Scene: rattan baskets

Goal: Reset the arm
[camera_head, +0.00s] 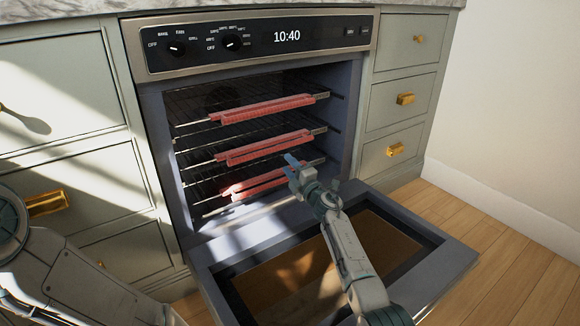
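My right arm reaches up over the lowered oven door (452,262). My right gripper (291,160) is at the oven opening, in front of the lowest rack, and its blue fingertips point up and left. I cannot make out whether a gap lies between the fingertips. My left arm comes in at the lower left, and its gripper is not in view. The oven (350,90) stands open, with three racks inside. Red strips lie along the front of the top rack (268,108), middle rack (265,147) and lowest rack (255,184).
Cabinets with gold handles flank the oven, with drawers (405,100) on the right. A knob panel with a clock (288,36) is above the opening. A stone countertop (60,8) runs along the top. Bare wood floor (500,265) lies to the right, before a white wall (520,110).

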